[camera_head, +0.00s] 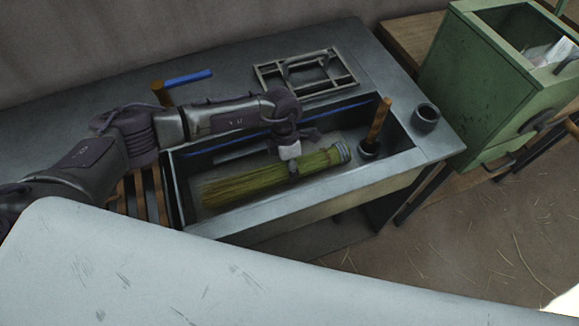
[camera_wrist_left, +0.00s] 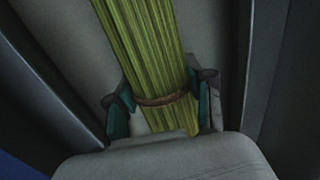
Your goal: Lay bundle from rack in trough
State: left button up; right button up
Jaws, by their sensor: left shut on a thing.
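The bundle (camera_head: 262,178) is a sheaf of yellow-green stalks with a pale bound end at the right. It lies lengthwise inside the trough (camera_head: 300,212), a grey metal basin sunk in the table. Whether the bundle rests fully on the trough floor is hard to tell. My right gripper is not in view.
A wooden-handled tool (camera_head: 377,127) stands in the trough's right end. A small dark cup (camera_head: 425,117) sits on the table at right. A metal frame rack (camera_head: 306,74) lies behind the trough. A wooden slatted rack (camera_head: 150,192) is at left. A green machine (camera_head: 480,85) stands at right.

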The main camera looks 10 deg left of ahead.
pick_arm(q)
jog(key=o, duration=1.3)
jog(key=v, duration=1.2)
jog(key=shift+s, duration=0.1)
